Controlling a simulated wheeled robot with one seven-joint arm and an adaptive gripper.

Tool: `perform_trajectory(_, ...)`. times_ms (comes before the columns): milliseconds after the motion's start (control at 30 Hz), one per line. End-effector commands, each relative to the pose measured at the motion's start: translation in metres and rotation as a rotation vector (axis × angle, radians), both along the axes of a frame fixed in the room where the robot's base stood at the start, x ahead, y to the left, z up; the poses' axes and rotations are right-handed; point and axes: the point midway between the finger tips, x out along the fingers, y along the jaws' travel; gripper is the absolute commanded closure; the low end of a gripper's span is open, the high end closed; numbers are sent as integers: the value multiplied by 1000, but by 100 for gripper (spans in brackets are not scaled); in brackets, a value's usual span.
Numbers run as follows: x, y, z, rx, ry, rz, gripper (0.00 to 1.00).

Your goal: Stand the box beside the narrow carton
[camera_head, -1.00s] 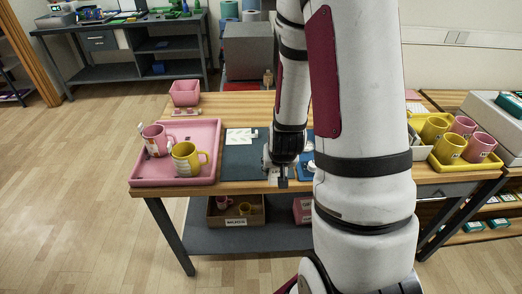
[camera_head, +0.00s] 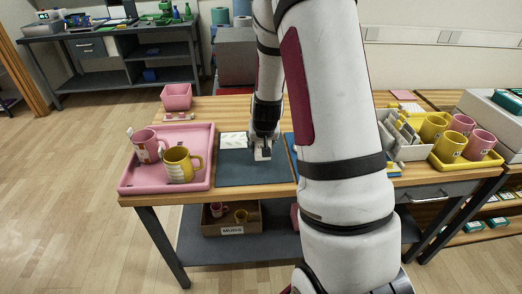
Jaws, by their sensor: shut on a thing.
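My gripper (camera_head: 262,154) is at the end of the arm, low over the right part of a dark blue-grey mat (camera_head: 245,174) on the table. It is shut on a small pale thing, mostly hidden by the fingers; I cannot tell whether this is the box or whether it touches the mat. A flat white item (camera_head: 233,140) lies at the mat's back edge, left of the gripper. I cannot make out the narrow carton for certain. My arm hides the table to the right of the mat.
A pink tray (camera_head: 140,184) with a pink mug (camera_head: 147,147) and a yellow mug (camera_head: 180,166) is at left. A pink bin (camera_head: 176,97) stands behind. At right are a grey bin (camera_head: 411,152) and a yellow tray (camera_head: 470,166) with several mugs. A MUGS crate (camera_head: 231,230) sits below.

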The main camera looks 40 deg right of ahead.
Motion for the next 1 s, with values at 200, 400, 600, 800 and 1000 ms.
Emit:
perform_trajectory(200, 12, -6, -3, -1, -1, 0, 98)
perform_trajectory(400, 10, -6, -28, 2, 4, -1, 98)
perform_trajectory(600, 11, -5, -36, -1, -2, 0, 98)
perform_trajectory(800, 11, -5, -38, -1, -1, 0, 98)
perform_trajectory(1000, 11, -5, -39, 0, 0, 0, 37)
